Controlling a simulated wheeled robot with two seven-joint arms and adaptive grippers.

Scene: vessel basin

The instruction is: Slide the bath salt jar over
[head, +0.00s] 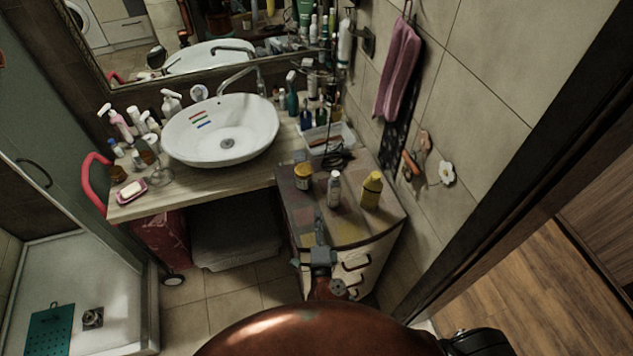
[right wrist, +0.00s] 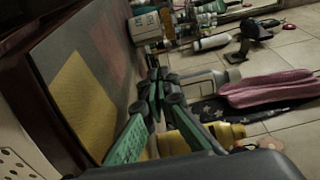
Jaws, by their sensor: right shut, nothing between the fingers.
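A short, dark jar with an orange-yellow lid and a pale label (head: 302,178), the most jar-like thing here, stands upright on the patchwork-topped cabinet (head: 345,232). A white bottle (head: 334,188) and a yellow bottle (head: 371,190) stand to its right. My right gripper (head: 319,232) is at the cabinet's near side, closer to me than the jar and apart from it. In the right wrist view its green-padded fingers (right wrist: 157,82) are shut and empty. The yellow bottle (right wrist: 228,131) shows behind them, partly hidden. My left gripper is not in view.
A clear bin (head: 328,137) with dark cables is at the cabinet's back. The white basin (head: 222,130) stands on the wooden counter to the left, and the tiled wall with a pink towel (head: 397,70) is on the right. The cabinet's near top is mostly bare.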

